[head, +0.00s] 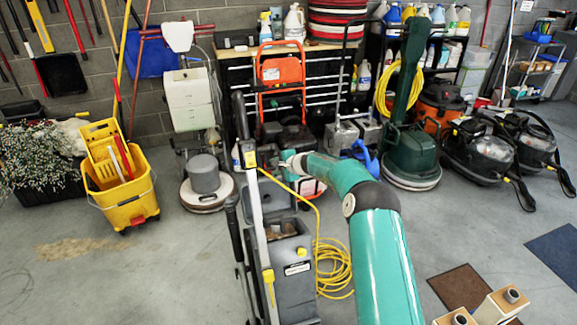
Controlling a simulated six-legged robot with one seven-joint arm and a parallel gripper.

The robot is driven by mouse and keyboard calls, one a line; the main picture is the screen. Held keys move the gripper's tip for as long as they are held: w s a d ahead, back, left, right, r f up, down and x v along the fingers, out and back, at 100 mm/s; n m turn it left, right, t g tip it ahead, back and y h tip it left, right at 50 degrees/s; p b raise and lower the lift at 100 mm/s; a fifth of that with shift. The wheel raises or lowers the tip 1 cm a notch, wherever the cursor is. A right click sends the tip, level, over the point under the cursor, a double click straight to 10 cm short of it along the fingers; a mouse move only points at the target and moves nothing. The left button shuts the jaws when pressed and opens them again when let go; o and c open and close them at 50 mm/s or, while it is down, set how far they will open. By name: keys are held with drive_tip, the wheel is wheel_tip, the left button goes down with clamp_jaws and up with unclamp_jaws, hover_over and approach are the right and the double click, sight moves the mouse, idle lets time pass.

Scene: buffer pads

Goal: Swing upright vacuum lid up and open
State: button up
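The upright vacuum (294,283) stands in the centre foreground, grey with yellow trim and a long handle rising at its left. Its upper body shows a dark recess with something brownish inside. A grey panel (277,200) stands just above and behind that recess; it looks like the lid, tilted up, but I cannot tell for certain. My gripper (287,163) is at the end of my teal arm, beside the handle and above the panel. It is small and partly blends with the machines behind; I cannot see whether its fingers touch anything.
A yellow cord (334,270) lies coiled on the floor right of the vacuum. A yellow mop bucket (120,185) and a floor polisher (206,183) stand to the left. A green floor machine (410,158) and black vacuums (482,150) stand right. Floor at front left is clear.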

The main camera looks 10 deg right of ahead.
drive_tip(key=v, duration=0.8)
drive_tip(key=shift+s, duration=0.15)
